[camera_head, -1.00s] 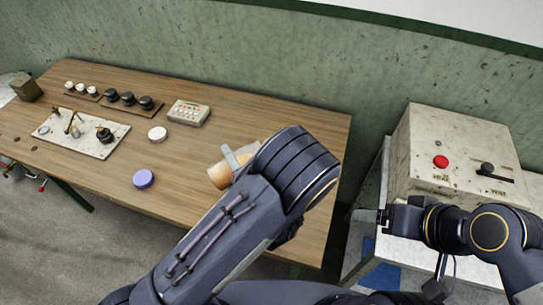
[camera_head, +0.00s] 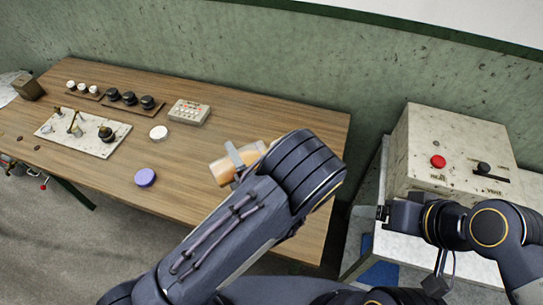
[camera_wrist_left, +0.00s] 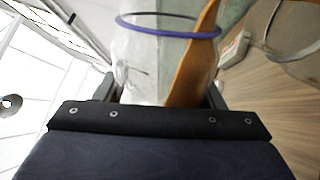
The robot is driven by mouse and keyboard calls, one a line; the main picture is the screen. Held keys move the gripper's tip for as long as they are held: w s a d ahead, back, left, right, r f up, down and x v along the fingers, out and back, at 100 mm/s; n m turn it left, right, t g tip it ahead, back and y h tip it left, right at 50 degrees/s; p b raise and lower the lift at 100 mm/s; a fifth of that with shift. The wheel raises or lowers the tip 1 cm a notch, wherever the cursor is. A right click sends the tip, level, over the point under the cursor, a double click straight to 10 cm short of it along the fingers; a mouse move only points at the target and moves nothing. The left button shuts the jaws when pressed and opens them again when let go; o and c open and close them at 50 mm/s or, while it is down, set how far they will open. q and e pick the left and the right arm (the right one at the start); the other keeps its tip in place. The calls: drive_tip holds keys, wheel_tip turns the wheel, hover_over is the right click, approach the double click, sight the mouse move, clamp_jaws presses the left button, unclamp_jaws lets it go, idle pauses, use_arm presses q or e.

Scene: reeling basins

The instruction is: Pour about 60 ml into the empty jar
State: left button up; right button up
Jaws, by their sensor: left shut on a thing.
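A clear jar with orange liquid (camera_head: 222,171) is held in my left gripper (camera_head: 237,163) above the right part of the table. It lies well tilted, its orange end to the left. In the left wrist view the same jar (camera_wrist_left: 140,60) stands between the fingers, with a blue-purple ring round its rim and the orange liquid (camera_wrist_left: 192,65) slanting along its right side. A pale shape beside the gripper is too covered to identify. I cannot make out an empty jar; my left arm hides part of the table. My right gripper (camera_head: 383,213) is by the white box, its jaws unclear.
A purple lid (camera_head: 145,177) and a white lid (camera_head: 158,132) lie on the wooden table (camera_head: 290,118). A keypad box (camera_head: 189,112), knobs and a panel with valves (camera_head: 82,133) stand at its left and back. A control box with a red button (camera_head: 438,161) stands at right.

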use_arm(q)
drive_tip(key=shift+r+m+p, duration=0.3)
drive_tip(key=shift+m+p, duration=0.2)
drive_tip(key=shift+p, duration=0.1)
idle(1.7)
drive_tip(key=f+n+b, duration=0.2)
drive_tip(key=b, duration=0.1)
drive_tip(key=a+f+n+b, duration=0.1)
drive_tip(key=b, duration=0.1)
drive_tip(key=shift+s+g+y, duration=0.25)
drive_tip(key=shift+g+y, duration=0.05)
drive_tip(key=shift+r+n+y+p, duration=0.3)
drive_tip(key=shift+r+n+p, duration=0.15)
drive_tip(key=shift+r+n, duration=0.4)
drive_tip(key=shift+f+n+g, duration=0.1)
drive_tip(key=shift+n+g, duration=0.2)
drive_tip(key=shift+n, duration=0.05)
drive_tip(key=shift+d+n, duration=0.15)
drive_tip(key=shift+n, duration=0.85)
drive_tip(key=shift+r, duration=0.2)
